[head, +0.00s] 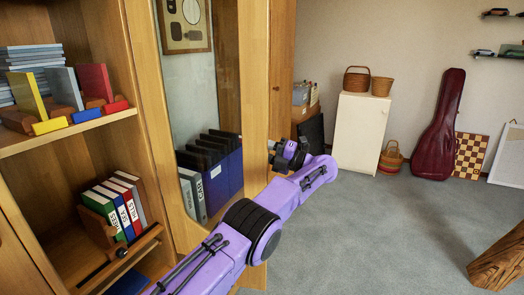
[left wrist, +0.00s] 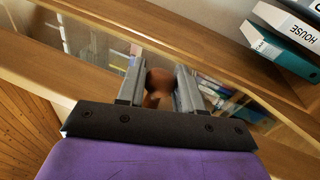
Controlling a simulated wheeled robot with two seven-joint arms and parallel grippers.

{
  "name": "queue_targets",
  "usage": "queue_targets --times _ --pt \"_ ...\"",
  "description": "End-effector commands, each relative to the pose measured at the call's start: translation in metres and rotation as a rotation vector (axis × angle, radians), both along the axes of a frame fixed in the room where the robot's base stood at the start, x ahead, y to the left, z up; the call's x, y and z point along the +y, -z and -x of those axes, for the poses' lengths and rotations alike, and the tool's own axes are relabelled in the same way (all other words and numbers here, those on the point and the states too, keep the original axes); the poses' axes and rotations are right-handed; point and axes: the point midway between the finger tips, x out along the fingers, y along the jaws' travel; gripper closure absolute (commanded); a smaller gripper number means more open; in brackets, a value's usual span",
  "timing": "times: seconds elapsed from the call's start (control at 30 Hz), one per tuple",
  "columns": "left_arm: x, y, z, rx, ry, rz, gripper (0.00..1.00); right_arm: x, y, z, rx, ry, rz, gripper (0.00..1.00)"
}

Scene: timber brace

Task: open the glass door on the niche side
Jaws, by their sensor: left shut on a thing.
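The glass door (head: 255,110) has a light wood frame and a clear pane, and stands right of the open bookshelf in the head view. Dark binders (head: 225,170) show through its pane. My left gripper (head: 273,152) is at the right edge of the frame, with its purple arm reaching up across the door's lower part. In the left wrist view, the jaws (left wrist: 160,88) are shut on a round brown knob (left wrist: 158,82) in front of glass. The head view hides the knob. I cannot tell how far the door stands open. My right gripper is not in view.
Open shelves (head: 70,135) with books and colored blocks are at the left. A white cabinet (head: 355,135) with baskets, a red guitar case (head: 440,125) and a checkered board stand by the far wall. A timber piece (head: 500,262) is at lower right. Grey carpet between is clear.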

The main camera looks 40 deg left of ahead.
Motion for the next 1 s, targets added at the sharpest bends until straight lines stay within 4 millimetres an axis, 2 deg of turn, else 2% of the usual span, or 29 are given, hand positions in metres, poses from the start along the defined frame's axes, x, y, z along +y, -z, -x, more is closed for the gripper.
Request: queue_targets --times 0.6,0.63,0.67,0.7,1.0 --pt "0.0052 0.0021 0.0018 -0.001 -0.024 0.005 1.00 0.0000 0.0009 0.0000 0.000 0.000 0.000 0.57" --pt "0.0054 0.0020 0.0018 -0.001 -0.024 0.004 0.55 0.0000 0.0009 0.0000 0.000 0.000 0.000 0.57" --pt "0.0054 0.0019 0.0018 -0.001 -0.024 0.004 0.45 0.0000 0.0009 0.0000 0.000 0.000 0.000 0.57" --pt "0.0055 0.0017 0.0019 -0.001 -0.024 0.004 0.40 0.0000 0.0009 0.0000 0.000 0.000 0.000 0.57" --pt "0.0044 0.0011 0.0022 0.000 -0.025 0.001 0.40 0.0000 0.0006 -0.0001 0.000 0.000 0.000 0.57"
